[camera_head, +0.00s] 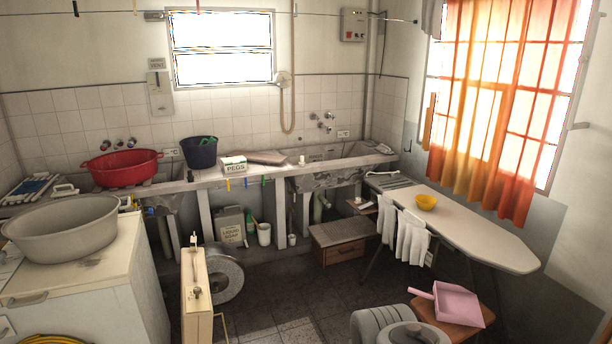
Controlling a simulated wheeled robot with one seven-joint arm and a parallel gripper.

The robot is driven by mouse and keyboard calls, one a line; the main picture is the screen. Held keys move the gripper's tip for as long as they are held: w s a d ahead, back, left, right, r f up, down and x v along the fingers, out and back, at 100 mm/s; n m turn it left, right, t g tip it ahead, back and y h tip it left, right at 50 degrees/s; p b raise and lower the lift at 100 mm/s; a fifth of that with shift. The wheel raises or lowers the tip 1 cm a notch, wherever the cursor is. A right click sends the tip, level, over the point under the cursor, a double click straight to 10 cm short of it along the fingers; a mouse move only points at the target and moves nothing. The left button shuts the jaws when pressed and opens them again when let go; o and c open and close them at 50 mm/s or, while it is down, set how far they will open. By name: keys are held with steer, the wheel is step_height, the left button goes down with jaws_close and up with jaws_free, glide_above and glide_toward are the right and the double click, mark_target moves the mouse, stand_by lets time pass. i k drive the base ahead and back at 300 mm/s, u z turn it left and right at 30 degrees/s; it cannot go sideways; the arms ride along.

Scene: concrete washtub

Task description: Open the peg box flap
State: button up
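The peg box (236,167) is a small pale box with the word PEGS on its front. It stands on the concrete counter near the middle of the back wall, between a dark bucket and the sink basin. Its whitish top (232,160) shows, but it is too small to tell whether the flap is shut or ajar. My gripper is not seen in this view, and nothing is seen touching the box.
A dark bucket (199,152) stands left of the box, with a red basin (124,167) further left. A brownish slab (267,157) lies to its right. Coloured pegs (246,182) hang below the counter edge. An ironing board (470,232) fills the right side.

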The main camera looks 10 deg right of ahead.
mark_target(235, 159)
steer(key=z, duration=0.1)
steer(key=i, duration=2)
steer(key=u, duration=0.5)
